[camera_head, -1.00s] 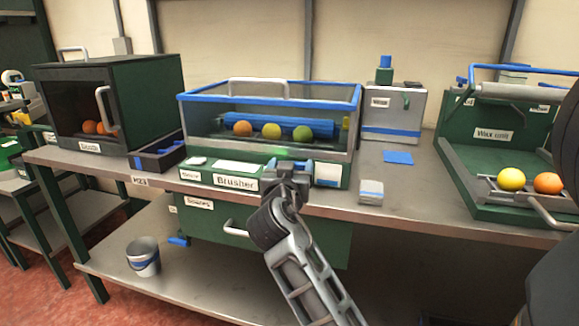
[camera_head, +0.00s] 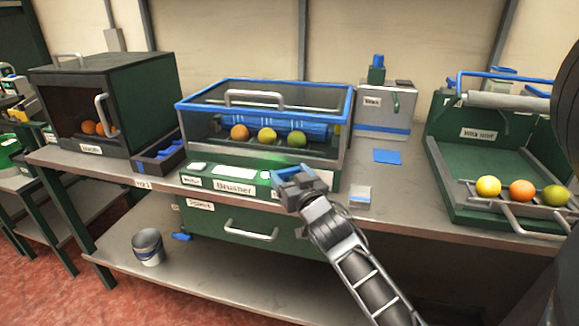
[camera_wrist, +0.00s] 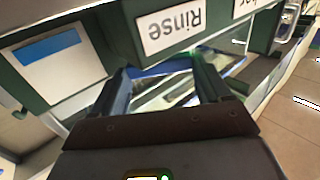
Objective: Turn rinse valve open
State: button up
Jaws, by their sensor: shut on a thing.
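The brusher (camera_head: 230,187) is a green-fronted machine with a clear, blue-framed cover, in the middle of the bench. My gripper (camera_head: 287,180) is at the right part of its front panel. In the wrist view my gripper (camera_wrist: 163,82) is beside the white Rinse label (camera_wrist: 168,25), which appears upside down. The fingers are shut on a blue part, apparently the rinse valve handle (camera_wrist: 165,68). Most of the valve is hidden by my gripper in the head view, and I cannot tell its exact angle.
An orange, a yellow and a green fruit (camera_head: 267,137) lie under the cover. A dark cabinet (camera_head: 140,105) stands left, and a green waxing station (camera_head: 470,165) with fruit stands right. A small grey and blue box (camera_head: 360,197) sits right of my gripper. A bucket (camera_head: 148,247) stands below.

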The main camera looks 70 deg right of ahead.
dwell(0.5)
jog(key=o, duration=1)
jog(key=shift+f+b, duration=0.2)
jog(key=shift+b, duration=0.5)
